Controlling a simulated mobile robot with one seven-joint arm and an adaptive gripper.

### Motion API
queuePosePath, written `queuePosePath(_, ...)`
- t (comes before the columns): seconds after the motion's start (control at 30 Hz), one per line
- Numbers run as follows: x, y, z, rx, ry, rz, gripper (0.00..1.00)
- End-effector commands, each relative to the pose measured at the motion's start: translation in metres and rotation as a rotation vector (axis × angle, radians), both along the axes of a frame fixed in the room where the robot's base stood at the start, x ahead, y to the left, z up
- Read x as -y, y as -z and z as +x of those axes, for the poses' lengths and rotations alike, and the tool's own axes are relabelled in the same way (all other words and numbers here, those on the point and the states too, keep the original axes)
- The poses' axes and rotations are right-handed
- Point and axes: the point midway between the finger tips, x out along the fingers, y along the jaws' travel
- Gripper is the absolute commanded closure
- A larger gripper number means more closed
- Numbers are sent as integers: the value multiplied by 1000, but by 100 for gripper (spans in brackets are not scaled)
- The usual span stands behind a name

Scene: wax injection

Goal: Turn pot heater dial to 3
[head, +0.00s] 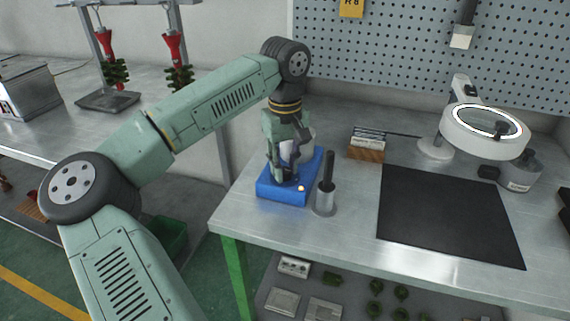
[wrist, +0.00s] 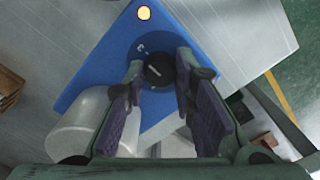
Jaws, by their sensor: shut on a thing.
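The pot heater is a blue box (head: 268,190) near the left front edge of the metal bench; its blue top also fills the middle of the wrist view (wrist: 85,85). Its round black dial (wrist: 158,72) carries a short pale pointer mark, on a dark disc with small white marks too small to read. A pale pot (head: 299,148) sits on the heater; it also shows at lower left in the wrist view (wrist: 82,122). My gripper (head: 283,178) points down at the heater, its fingers (wrist: 160,76) shut on the dial from both sides. The head view hides the dial.
An orange light (wrist: 144,12) glows on the heater. A metal cup with a black-handled tool (head: 326,198) stands close to its right. A wooden block holder (head: 366,148), a black mat (head: 445,215) and a ring-lit magnifier lamp (head: 485,128) lie farther right.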

Motion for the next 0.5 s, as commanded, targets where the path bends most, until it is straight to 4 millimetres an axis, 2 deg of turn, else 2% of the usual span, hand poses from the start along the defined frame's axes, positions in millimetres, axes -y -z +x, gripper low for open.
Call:
queuePosePath(0.47,0,0,-1,-2,16,0,100)
queuePosePath(0.5,0,0,-1,-3,16,1,74)
